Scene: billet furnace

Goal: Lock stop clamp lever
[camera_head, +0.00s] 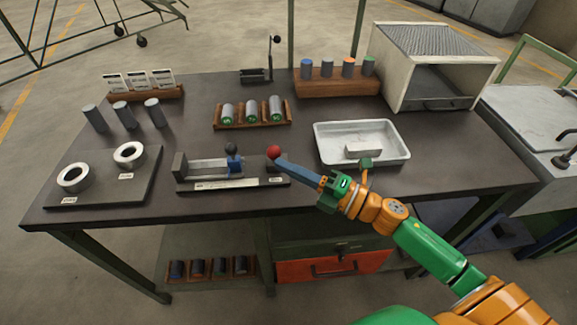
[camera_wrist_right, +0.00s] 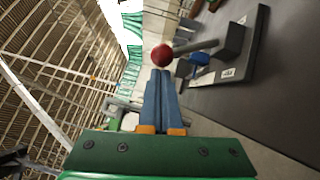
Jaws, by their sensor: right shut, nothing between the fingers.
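The stop fixture (camera_head: 205,180) lies near the table's front edge, a dark base with a rail, a pale strip and an end block. A blue clamp piece (camera_head: 235,165) with a dark knob sits on its rail. A red ball knob (camera_head: 273,152) is at the fixture's right; in the right wrist view the red ball (camera_wrist_right: 161,56) ends a grey lever rod (camera_wrist_right: 195,47). My right gripper (camera_head: 281,160) is shut and empty, its blue fingertips beside the ball. Whether they touch it I cannot tell. The shut fingers also show in the right wrist view (camera_wrist_right: 160,78). My left gripper is out of view.
A white tray (camera_head: 323,133) with a pale block inside stands right of the fixture. A plate with two rings (camera_head: 130,152) lies to the left. Racks of cylinders (camera_head: 253,123) stand behind, and a mesh-topped box (camera_head: 394,75) stands at the back right.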

